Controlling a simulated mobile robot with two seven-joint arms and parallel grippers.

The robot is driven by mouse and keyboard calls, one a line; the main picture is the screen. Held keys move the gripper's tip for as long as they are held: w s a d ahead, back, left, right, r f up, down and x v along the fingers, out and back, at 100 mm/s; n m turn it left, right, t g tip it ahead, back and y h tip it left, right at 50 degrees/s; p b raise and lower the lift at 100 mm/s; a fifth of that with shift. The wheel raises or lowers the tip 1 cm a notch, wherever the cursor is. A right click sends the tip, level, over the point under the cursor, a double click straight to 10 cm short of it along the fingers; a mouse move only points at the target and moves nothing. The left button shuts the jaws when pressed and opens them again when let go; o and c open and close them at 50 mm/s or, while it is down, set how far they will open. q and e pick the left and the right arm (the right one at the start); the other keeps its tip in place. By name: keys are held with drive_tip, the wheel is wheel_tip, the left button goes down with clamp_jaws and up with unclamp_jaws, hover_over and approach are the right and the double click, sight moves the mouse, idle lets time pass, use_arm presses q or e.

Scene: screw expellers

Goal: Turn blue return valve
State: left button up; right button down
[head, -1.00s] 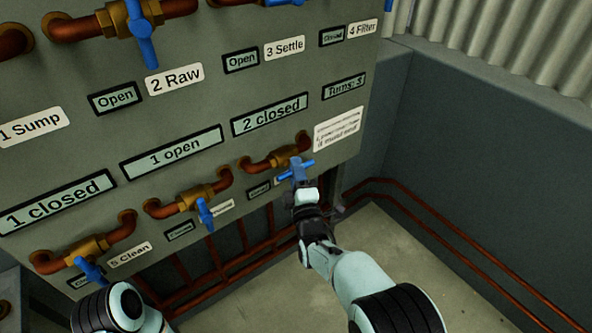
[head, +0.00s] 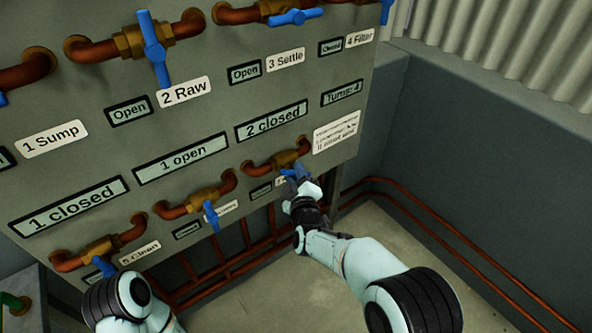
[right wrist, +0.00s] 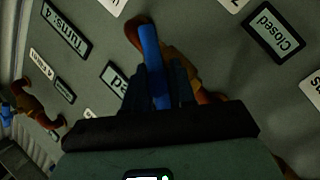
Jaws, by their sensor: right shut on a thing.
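The blue valve handle (head: 294,170) sits on the brass valve (head: 284,160) at the right end of the lower pipe row; its name label is mostly hidden by my gripper. My right gripper (head: 300,180) is at this handle and is shut on it. In the right wrist view the handle (right wrist: 151,52) runs down between my dark fingers (right wrist: 160,92), its lower part hidden. The counter display (head: 342,93) reads "Turns: 4". Other displays read "1 closed" (head: 70,204), "1 open" (head: 181,158) and "2 closed" (head: 272,120). My left gripper is out of view.
Other blue handles stand close by on the panel: a lower middle one (head: 211,216), one by the "5 Clean" label (head: 139,254), and upper ones such as the one above "2 Raw" (head: 154,50). Red pipes (head: 400,190) run along the right wall. Floor is clear at lower right.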

drive_tip(key=m, duration=0.1)
drive_tip(key=m+g+p, duration=0.1)
drive_tip(key=shift+d+r+m, duration=0.1)
drive_tip(key=shift+r+m, duration=0.1)
drive_tip(key=shift+m, duration=0.1)
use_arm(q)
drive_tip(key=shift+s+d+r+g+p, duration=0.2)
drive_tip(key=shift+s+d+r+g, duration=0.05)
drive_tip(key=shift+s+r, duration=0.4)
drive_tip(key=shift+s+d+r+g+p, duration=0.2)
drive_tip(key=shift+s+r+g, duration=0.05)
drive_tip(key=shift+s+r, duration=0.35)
use_arm(e)
drive_tip(key=shift+m+g, duration=0.5)
drive_tip(key=c, duration=1)
unclamp_jaws()
drive_tip(key=shift+f, duration=0.1)
drive_tip(key=shift+c, duration=0.2)
use_arm(q)
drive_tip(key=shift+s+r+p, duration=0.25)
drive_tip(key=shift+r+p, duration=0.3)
drive_tip(key=shift+p, duration=0.1)
use_arm(e)
drive_tip(key=v, duration=1.3)
drive_tip(key=shift+s+d, duration=0.15)
drive_tip(key=shift+d, duration=0.05)
